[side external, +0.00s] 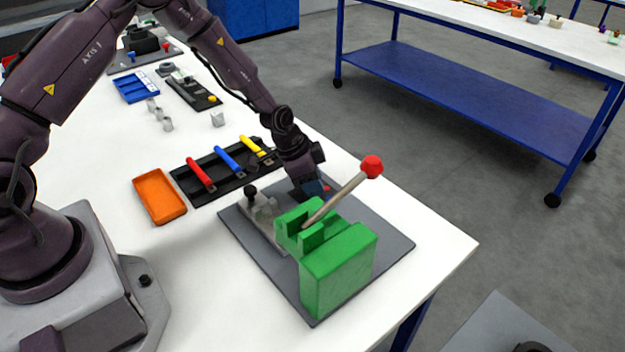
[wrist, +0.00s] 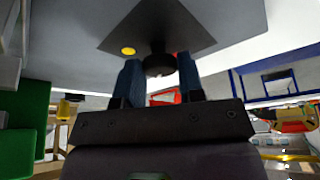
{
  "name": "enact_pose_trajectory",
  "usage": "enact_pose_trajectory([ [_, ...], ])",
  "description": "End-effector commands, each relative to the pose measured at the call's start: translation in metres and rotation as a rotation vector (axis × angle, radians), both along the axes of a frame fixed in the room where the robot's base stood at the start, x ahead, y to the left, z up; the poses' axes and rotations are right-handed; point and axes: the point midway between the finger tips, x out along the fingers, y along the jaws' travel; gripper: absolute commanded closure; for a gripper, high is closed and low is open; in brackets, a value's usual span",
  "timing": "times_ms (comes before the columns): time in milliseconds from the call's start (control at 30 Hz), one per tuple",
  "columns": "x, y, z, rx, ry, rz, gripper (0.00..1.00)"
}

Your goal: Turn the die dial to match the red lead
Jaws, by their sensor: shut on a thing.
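A green press (side external: 338,265) with a long lever ending in a red ball (side external: 372,166) stands on a grey base plate (side external: 390,245). My gripper (side external: 314,190) is low behind the press, at the plate's far side. In the wrist view, its two blue fingers (wrist: 160,76) stand on either side of a dark round knob, which I take as the die dial (wrist: 158,64), and are shut on it. A yellow dot (wrist: 128,50) lies beside the dial on a dark plate. A small red patch (side external: 326,188) shows by the fingertips; I cannot tell if it is the red lead.
A black tray with red, blue and yellow-handled tools (side external: 228,160) lies left of my gripper. An orange tray (side external: 160,196) is farther left. A small grey fixture with a black knob (side external: 252,191) stands beside the press. The table's right edge is close to the plate.

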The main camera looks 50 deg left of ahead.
Motion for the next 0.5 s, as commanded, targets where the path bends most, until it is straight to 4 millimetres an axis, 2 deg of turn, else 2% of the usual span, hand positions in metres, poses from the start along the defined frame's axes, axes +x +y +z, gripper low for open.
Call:
enact_pose_trajectory([
  [500, -0.0005, -0.0041, 0.0014, 0.003, -0.002, 0.424, 0.88],
])
